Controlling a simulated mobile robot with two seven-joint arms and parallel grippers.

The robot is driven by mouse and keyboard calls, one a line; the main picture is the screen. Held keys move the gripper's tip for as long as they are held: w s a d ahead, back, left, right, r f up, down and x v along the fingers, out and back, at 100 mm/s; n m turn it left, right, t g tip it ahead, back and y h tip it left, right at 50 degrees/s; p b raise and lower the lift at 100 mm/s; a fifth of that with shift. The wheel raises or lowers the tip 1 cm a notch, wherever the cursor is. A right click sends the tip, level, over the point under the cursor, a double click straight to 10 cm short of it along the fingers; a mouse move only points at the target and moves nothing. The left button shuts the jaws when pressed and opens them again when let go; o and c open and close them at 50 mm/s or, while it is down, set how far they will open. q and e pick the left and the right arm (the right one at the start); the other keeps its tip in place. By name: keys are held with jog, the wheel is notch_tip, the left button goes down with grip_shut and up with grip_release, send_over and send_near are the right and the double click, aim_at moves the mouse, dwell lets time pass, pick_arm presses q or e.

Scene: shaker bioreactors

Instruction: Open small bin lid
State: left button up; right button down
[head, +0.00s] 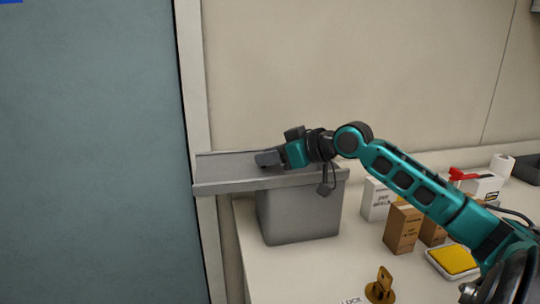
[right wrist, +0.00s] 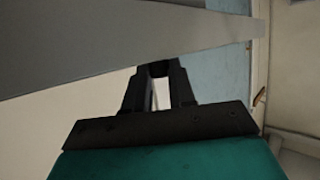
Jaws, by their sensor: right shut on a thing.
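The small grey bin (head: 298,217) stands on the white counter near its left end. Its grey lid (head: 225,187) is at the bin's top and sticks out well past the bin's left side. My right gripper (head: 266,158) reaches in from the right over the bin and is shut on the lid. In the right wrist view the fingers (right wrist: 159,78) meet the edge of the lid (right wrist: 110,45), which fills the upper left. The bin's opening is hidden from the head view. My left gripper is not in view.
On the counter (head: 345,255), to the right, stand a white box (head: 376,199), brown boxes (head: 402,228), a yellow-topped tray (head: 455,260) and a brass lock piece (head: 380,287). A wall (head: 340,70) is behind, and a blue-grey panel (head: 90,150) is at left.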

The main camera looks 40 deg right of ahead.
jog(key=c, duration=0.9)
grip_release()
jog(key=shift+c, duration=0.2)
jog(key=v, duration=1.3)
jog(key=shift+b, duration=0.4)
jog(key=shift+a, duration=0.1)
